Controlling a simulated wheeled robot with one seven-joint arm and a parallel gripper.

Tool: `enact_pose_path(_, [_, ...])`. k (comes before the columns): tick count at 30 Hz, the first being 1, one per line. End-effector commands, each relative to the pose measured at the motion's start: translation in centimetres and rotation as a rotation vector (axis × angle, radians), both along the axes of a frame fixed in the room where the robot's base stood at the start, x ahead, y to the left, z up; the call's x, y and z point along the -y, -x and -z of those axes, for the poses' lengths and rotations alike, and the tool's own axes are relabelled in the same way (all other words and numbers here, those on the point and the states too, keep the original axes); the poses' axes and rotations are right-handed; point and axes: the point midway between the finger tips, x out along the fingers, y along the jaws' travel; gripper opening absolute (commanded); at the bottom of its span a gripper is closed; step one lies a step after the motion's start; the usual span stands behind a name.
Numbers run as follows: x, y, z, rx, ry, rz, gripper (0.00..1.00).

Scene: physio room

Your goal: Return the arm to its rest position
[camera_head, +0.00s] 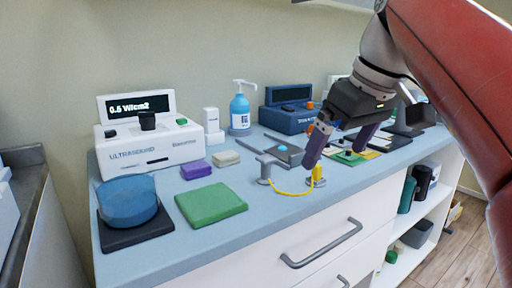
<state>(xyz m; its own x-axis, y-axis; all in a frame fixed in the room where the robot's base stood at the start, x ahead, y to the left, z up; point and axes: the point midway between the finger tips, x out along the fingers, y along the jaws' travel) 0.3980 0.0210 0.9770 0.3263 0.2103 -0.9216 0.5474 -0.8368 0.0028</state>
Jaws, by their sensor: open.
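My arm comes in from the upper right over the counter (258,205). My gripper (335,157) points down above the counter's right half. Its two purple fingers are spread apart, with nothing seen between them. The left fingertip is close above a small yellow connector (319,174) on a round base; I cannot tell whether they touch. A yellow cable runs from it to a grey post (265,168). My gripper and arm hide part of the items behind them.
A white ultrasound unit (150,145), blue pump bottle (239,112) and dark blue device (288,115) stand along the wall. A drawer handle (322,245) projects from the front.

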Motion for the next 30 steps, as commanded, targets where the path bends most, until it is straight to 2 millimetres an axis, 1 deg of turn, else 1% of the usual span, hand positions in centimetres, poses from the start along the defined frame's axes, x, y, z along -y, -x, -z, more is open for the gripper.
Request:
enact_pose_path(8, [0.2, 0.9, 2.2, 0.0, -0.008, 0.073, 1.0])
enact_pose_path(11, [0.3, 1.3, 3.4, 0.002, -0.011, 0.109, 1.0])
enact_pose_path(17, [0.5, 2.8, 6.9, 0.007, -0.016, 0.204, 1.0])
enact_pose_path(20, [0.7, 4.0, 9.6, 0.015, -0.019, 0.266, 1.0])
enact_pose_path(23, [1.0, 5.6, 13.4, 0.027, -0.021, 0.345, 1.0])
enact_pose_path(24, [1.1, 6.5, 15.2, 0.034, -0.022, 0.379, 1.0])
enact_pose_path(26, [1.3, 7.7, 18.0, 0.045, -0.023, 0.427, 1.0])
enact_pose_path(27, [1.5, 8.5, 19.8, 0.053, -0.023, 0.456, 1.0])
enact_pose_path(30, [1.7, 10.3, 23.7, 0.071, -0.026, 0.515, 1.0])
